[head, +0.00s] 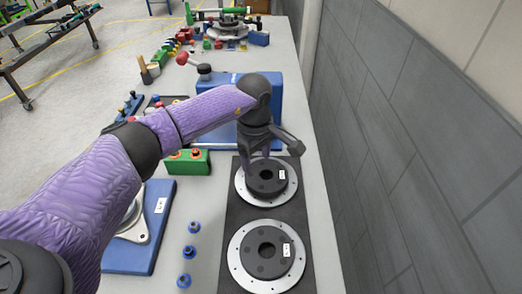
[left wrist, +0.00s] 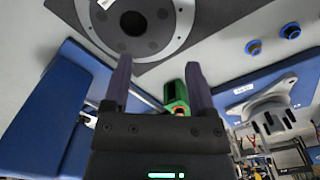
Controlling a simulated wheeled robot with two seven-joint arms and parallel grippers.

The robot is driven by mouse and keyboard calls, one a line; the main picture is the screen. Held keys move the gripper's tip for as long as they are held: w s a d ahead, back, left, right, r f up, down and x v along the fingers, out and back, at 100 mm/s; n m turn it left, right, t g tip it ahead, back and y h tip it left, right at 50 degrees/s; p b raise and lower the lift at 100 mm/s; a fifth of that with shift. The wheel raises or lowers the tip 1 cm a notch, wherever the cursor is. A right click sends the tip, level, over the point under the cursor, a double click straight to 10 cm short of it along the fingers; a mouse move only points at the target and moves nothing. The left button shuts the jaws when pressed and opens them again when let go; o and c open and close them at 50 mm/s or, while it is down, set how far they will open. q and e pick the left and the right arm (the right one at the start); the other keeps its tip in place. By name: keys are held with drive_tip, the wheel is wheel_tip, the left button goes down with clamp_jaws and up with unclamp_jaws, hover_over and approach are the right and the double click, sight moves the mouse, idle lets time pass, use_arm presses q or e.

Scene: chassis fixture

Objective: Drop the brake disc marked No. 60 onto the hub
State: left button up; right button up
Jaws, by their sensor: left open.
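Two brake discs lie flat on a black mat (head: 238,213), a farther disc (head: 286,188) and a nearer disc (head: 240,258). Each has a silver rim, a dark raised centre and a small white label, too small to read. My left gripper (head: 262,154) is open and empty at the far edge of the farther disc, apparently above it. In the left wrist view, its fingers (left wrist: 160,85) are apart and one disc (left wrist: 180,35) lies beyond their tips. The hub fixture (head: 139,229) on a blue plate is mostly hidden by my arm; it shows in the left wrist view (left wrist: 268,112). My right gripper is out of view.
Several blue studs (head: 188,253) stand between the hub plate (head: 155,250) and the mat. A green block (head: 198,164) and a blue fixture (head: 292,105) with a red-knobbed lever stand behind. A grey wall (head: 420,160) runs along the right.

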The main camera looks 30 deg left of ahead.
sight(256, 183)
use_arm(q)
drive_tip(key=shift+a, duration=0.25)
wheel_tip(256, 183, down, 9)
drive_tip(key=b, duration=0.6)
drive_tip(key=shift+d, duration=0.1)
drive_tip(key=shift+r, duration=0.1)
clamp_jaws()
idle(0.7)
drive_tip(key=shift+r, duration=0.15)
drive_tip(key=shift+r+p, duration=1.55)
drive_tip(key=shift+r, duration=0.9)
